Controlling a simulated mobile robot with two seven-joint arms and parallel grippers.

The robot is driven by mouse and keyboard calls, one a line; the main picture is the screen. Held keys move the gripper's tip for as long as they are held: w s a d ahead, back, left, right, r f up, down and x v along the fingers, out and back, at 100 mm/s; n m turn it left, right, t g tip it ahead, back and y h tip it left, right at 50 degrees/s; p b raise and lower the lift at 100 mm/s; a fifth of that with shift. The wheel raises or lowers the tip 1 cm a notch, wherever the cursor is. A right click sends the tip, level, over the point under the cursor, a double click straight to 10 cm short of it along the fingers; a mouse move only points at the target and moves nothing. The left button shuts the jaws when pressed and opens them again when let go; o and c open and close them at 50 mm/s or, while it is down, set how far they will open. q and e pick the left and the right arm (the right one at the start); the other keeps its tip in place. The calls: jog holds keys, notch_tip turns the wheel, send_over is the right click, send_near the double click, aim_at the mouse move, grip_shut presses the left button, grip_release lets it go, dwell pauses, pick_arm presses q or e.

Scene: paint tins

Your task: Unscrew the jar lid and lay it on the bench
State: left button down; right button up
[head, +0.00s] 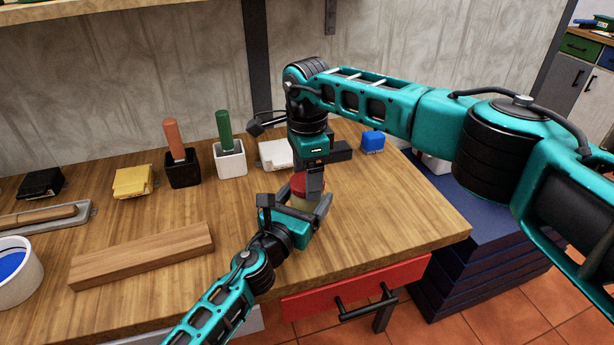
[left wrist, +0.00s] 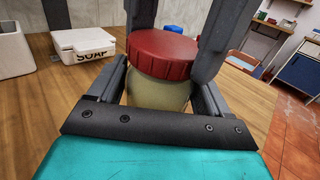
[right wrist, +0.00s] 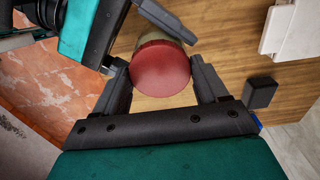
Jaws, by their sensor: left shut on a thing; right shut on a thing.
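The jar (left wrist: 158,92) has a pale yellowish body and a ribbed red lid (left wrist: 163,52). In the left wrist view the lid sits on top of the jar. My left gripper (head: 295,206) is shut on the jar's body from the front, low over the bench (head: 370,220). My right gripper (head: 312,178) comes down from above and is shut on the lid, with a finger on either side of it. The right wrist view looks down on the round lid (right wrist: 160,68), with part of the jar behind it. In the head view the grippers hide much of the jar.
Behind the jar stand a white soap box (left wrist: 82,45), a blue block (head: 373,141) and two pots with an orange handle (head: 173,138) and a green handle (head: 224,131). A wooden plank (head: 145,255) lies at left. The bench's right front is clear.

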jog(key=shift+r, duration=0.8)
jog(key=shift+r, duration=2)
pick_arm(q)
grip_release()
